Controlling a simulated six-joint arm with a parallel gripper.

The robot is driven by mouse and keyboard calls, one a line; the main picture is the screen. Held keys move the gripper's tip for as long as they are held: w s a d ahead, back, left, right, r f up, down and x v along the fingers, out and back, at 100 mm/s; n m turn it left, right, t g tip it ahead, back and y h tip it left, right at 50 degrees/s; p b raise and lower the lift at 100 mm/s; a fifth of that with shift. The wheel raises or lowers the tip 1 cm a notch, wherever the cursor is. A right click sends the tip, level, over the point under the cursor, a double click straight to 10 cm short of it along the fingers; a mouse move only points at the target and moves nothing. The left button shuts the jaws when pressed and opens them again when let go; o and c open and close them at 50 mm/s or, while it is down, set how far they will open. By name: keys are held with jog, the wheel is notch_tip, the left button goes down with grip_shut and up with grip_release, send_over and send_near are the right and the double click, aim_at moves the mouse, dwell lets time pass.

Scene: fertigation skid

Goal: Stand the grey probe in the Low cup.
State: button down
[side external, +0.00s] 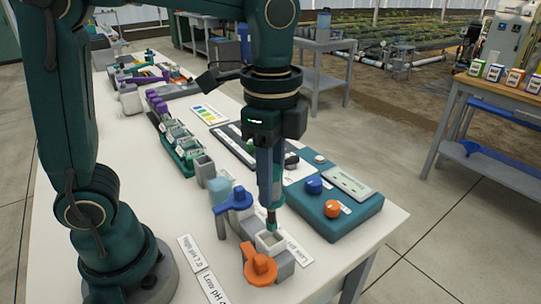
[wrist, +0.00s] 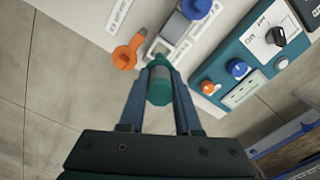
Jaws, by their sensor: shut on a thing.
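My gripper (side external: 271,205) points down and is shut on the grey probe. A small square light-grey cup (side external: 269,240) stands right under that end, beside an orange-handled valve (side external: 260,265). The cup also shows in the wrist view (wrist: 158,48). I cannot tell whether the tip is inside its opening.
A blue-handled valve (side external: 234,197) stands close behind the cup. A teal control box (side external: 335,208) with blue and orange knobs lies to the right. Printed labels (side external: 190,247) lie flat on the white table (side external: 150,195).

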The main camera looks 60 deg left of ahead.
aim_at(271, 228)
jog(key=shift+f, duration=3.95)
jog(key=c, duration=0.5)
grip_release()
jog(key=shift+r, duration=0.1)
jog(key=shift+r, duration=3.45)
